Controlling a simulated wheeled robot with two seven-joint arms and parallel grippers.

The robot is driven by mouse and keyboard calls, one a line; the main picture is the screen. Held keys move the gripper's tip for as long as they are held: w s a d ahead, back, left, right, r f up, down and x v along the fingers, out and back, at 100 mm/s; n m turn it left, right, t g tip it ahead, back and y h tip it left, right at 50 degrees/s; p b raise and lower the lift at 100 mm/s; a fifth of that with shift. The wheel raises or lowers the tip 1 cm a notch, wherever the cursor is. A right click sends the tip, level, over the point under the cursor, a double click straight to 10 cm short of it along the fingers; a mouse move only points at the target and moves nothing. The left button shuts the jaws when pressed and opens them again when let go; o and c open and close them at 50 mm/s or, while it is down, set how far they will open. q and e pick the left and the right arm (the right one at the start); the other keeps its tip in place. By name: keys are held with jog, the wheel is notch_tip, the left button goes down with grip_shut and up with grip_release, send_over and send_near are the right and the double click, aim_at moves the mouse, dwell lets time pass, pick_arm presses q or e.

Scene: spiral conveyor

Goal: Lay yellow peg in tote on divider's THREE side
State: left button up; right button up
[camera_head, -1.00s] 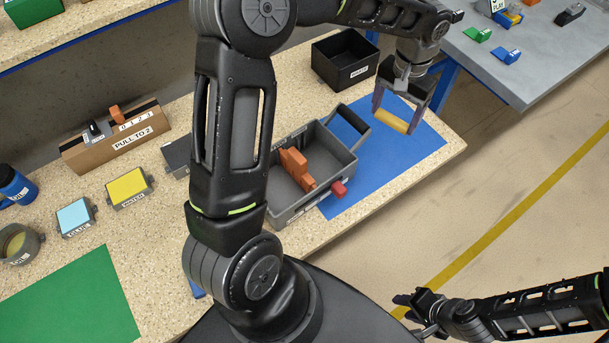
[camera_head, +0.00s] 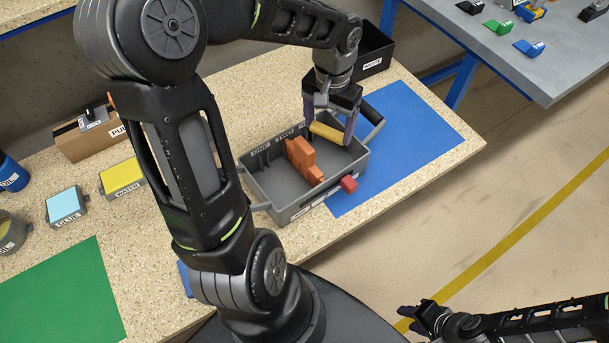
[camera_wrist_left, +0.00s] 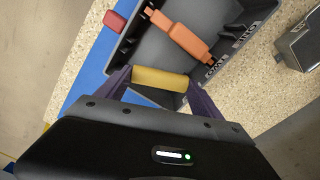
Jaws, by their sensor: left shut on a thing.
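My left gripper (camera_head: 328,128) is shut on the yellow peg (camera_head: 326,133), holding it crosswise between the purple fingers. The peg also shows in the left wrist view (camera_wrist_left: 160,79). The gripper is over the right-hand part of the grey tote (camera_head: 293,213), right of the orange divider (camera_head: 301,158). Peg and divider are apart. Labels on the tote's far wall are small; in the left wrist view two seem to read ONE and TWO, upside down. I cannot make out a THREE label. My right gripper (camera_head: 418,318) is low at the right, away from the table; its jaws are unclear.
A red block (camera_head: 349,184) sits at the tote's near wall. A blue mat (camera_head: 410,140) lies right of the tote, and a black WASTE bin (camera_head: 374,52) stands behind. The yellow WATER box (camera_head: 122,178) and blue GLUE box (camera_head: 66,206) are to the left.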

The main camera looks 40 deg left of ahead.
pick_arm(q)
send_over(326, 161)
jog(key=shift+f, duration=3.1)
jog(key=shift+f, duration=1.9)
jog(key=shift+f, duration=0.1)
jog(key=shift+f+b, duration=0.15)
jog(key=shift+b, duration=0.2)
jog(key=o, duration=1.1)
jog(key=shift+c, duration=0.2)
jog(key=shift+r, duration=0.2)
